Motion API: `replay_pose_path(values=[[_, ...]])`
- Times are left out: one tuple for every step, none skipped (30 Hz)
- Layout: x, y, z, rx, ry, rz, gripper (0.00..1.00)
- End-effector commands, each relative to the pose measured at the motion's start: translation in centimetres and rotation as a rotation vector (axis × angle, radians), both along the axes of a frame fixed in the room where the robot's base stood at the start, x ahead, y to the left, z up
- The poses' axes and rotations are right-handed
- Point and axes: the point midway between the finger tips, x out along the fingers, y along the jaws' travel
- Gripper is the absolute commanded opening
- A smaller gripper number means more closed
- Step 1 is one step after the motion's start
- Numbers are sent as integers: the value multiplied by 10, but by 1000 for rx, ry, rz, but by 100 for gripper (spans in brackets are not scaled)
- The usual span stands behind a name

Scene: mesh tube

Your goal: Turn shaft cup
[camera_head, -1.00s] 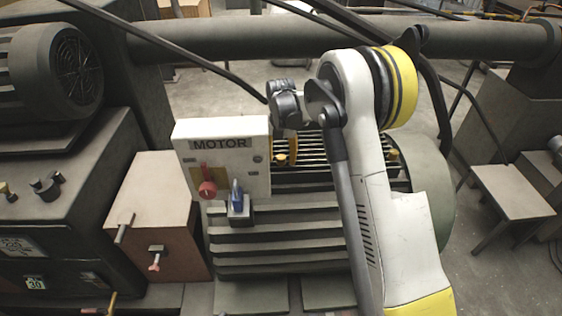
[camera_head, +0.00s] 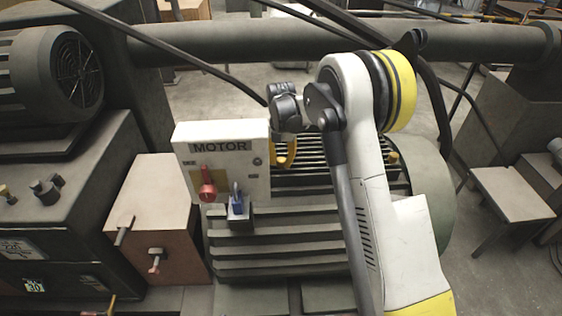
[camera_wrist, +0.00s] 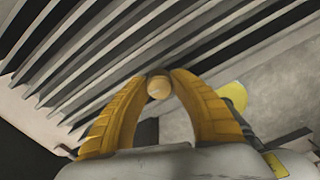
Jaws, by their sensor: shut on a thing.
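The shaft cup, a small round brass-coloured piece (camera_wrist: 158,87), sits between the fingertips of my gripper (camera_wrist: 159,76) in the wrist view. The two yellow curved fingers are shut on it from both sides. In the head view my gripper (camera_head: 287,158) points down at the left part of the ribbed motor top (camera_head: 330,158), just right of the white MOTOR box. A second small brass-coloured cup (camera_head: 393,157) shows at the right end of the motor, beyond my arm.
The white MOTOR box (camera_head: 255,178) with a red handle (camera_head: 207,186) stands close left of my gripper. A blue piece (camera_head: 237,206) is in front of it. Dark cables (camera_head: 190,59) and a thick horizontal pipe (camera_head: 230,42) run behind. A bench (camera_head: 512,192) stands at right.

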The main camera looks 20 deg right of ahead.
Motion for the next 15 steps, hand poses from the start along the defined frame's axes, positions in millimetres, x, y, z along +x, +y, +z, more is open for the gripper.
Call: replay_pose_path(values=[[0, 0, 0, 0, 0, -31, 0], [0, 0, 0, 1, 1, -53, 0], [0, 0, 0, 1, 1, -85, 0], [0, 0, 0, 1, 1, -110, 0], [0, 0, 0, 0, 0, -137, 0], [0, 0, 0, 0, 0, -173, 0], [0, 0, 0, 0, 0, -202, 0], [0, 0, 0, 1, 1, -230, 0], [0, 0, 0, 1, 1, -268, 0], [0, 0, 0, 1, 1, -297, 0], [0, 0, 0, 1, 1, -326, 0], [0, 0, 0, 1, 1, -364, 0], [0, 0, 0, 1, 1, -392, 0], [0, 0, 0, 1, 1, -421, 0], [0, 0, 0, 1, 1, -459, 0]])
